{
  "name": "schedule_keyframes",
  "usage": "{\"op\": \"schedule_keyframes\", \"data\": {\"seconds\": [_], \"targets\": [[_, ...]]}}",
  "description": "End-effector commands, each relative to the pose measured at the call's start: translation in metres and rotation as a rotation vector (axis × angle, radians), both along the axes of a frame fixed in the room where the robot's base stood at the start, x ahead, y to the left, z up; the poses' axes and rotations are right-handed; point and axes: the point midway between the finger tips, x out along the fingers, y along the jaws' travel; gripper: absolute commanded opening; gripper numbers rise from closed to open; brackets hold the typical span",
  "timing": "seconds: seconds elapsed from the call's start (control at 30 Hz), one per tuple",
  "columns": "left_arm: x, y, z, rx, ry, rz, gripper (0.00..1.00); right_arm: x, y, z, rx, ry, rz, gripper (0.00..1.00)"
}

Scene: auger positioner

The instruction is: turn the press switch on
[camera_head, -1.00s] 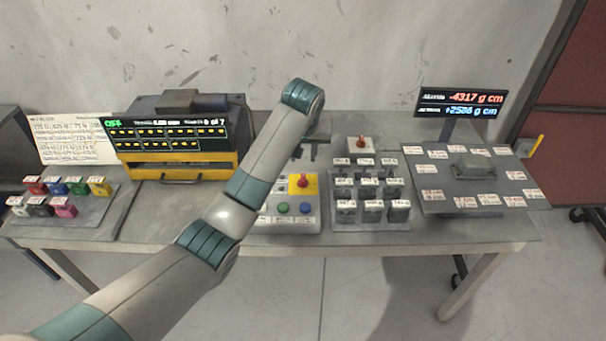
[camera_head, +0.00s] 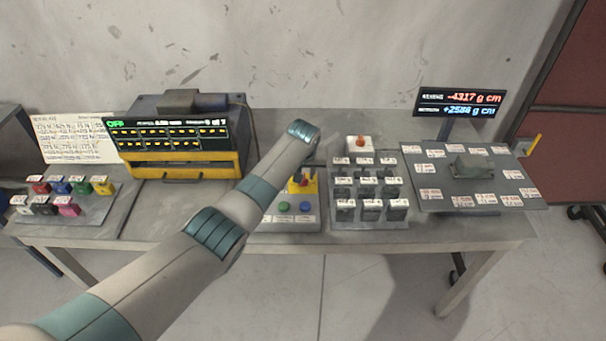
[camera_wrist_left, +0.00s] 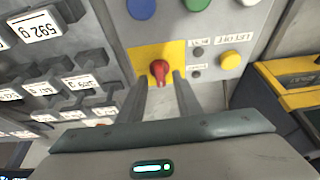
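The press switch is a red knob on a yellow plate (camera_head: 304,183) on the grey control box. In the left wrist view the red knob (camera_wrist_left: 160,72) shows at the centre. My left gripper (camera_wrist_left: 162,82) is open, with one finger on each side of the knob in the picture. I see gaps beside the knob, but cannot tell how deep the fingers reach. In the head view my left wrist hides most of the gripper above the box. The press display (camera_head: 167,134) reads OFF in green. My right gripper is not in view.
Blue and green buttons (camera_head: 284,208) sit on the box's front part. Labelled weights (camera_head: 371,188) stand on a rack just right of it. A white box with an orange-red button (camera_head: 360,144) is behind the rack. A tilted plate (camera_head: 430,196) is at far right.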

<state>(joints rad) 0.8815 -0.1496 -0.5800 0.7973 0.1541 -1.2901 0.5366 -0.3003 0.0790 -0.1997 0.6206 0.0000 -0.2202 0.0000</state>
Motion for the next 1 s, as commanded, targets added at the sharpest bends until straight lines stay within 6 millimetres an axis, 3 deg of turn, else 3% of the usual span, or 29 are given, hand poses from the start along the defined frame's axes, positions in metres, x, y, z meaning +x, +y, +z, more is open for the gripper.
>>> {"op": "schedule_keyframes", "data": {"seconds": [0.53, 0.57, 0.7, 1.0], "targets": [[0.0040, 0.0001, -0.0100, 0.000, -0.001, 0.000, 0.31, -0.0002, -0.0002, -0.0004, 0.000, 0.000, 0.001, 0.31], [0.0040, 0.0001, -0.0100, 0.000, -0.001, 0.000, 0.29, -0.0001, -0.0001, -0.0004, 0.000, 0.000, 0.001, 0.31], [0.0040, 0.0001, -0.0099, 0.000, -0.001, 0.000, 0.00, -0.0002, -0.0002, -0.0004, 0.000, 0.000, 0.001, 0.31], [0.0039, 0.0004, -0.0097, 0.000, 0.000, -0.010, 0.00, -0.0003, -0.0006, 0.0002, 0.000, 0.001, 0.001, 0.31]]}}
